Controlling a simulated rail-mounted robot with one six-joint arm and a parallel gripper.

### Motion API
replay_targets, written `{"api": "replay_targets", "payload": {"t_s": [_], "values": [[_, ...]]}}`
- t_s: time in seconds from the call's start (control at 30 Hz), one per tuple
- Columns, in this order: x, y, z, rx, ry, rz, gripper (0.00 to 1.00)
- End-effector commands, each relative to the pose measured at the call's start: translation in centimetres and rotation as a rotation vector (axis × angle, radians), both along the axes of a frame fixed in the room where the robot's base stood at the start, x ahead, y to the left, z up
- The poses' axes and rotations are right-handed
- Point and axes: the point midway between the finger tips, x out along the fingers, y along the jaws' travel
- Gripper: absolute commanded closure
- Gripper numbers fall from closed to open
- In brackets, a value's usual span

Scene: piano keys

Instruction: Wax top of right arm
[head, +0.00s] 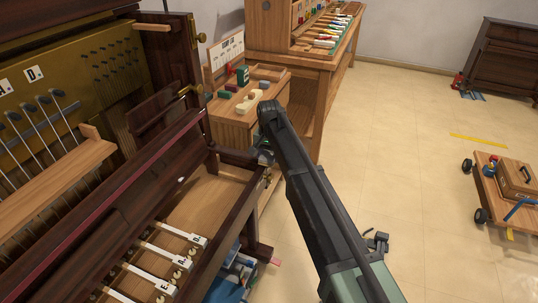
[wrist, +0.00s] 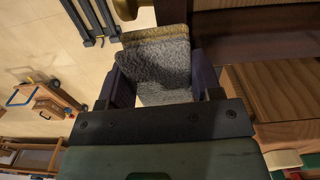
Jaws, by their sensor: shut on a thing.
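A dark-wood piano stands at the left of the head view, and the right arm (head: 237,158) of its case juts out near the middle. My gripper (head: 265,156) is at the outer end of this arm, mostly hidden behind my own arm link. In the wrist view, my gripper (wrist: 160,84) is shut on a grey woolly pad (wrist: 163,65) with a tan edge. Dark wood (wrist: 255,28) shows right beside the pad; I cannot tell whether they touch. No wax coat can be made out on the wood.
Behind the right arm stands a small wooden cabinet (head: 240,128) with coloured blocks on top. A workbench (head: 318,65) with tools is beyond it. Bare keys (head: 182,262) lie in the open keybed. A wheeled dolly (head: 500,190) is at right. The floor between is largely clear.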

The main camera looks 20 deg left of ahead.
Motion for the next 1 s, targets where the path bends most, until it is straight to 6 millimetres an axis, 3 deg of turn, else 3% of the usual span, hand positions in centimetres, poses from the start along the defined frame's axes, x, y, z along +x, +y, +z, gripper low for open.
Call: {"api": "replay_targets", "payload": {"t_s": [0.37,0.7,1.0], "values": [[0.0,0.1,-0.6,0.000,0.000,0.000,0.60],[0.2,3.4,-0.4,0.000,0.000,0.001,0.60],[0.2,4.3,-0.4,0.000,0.000,0.000,0.60]]}}
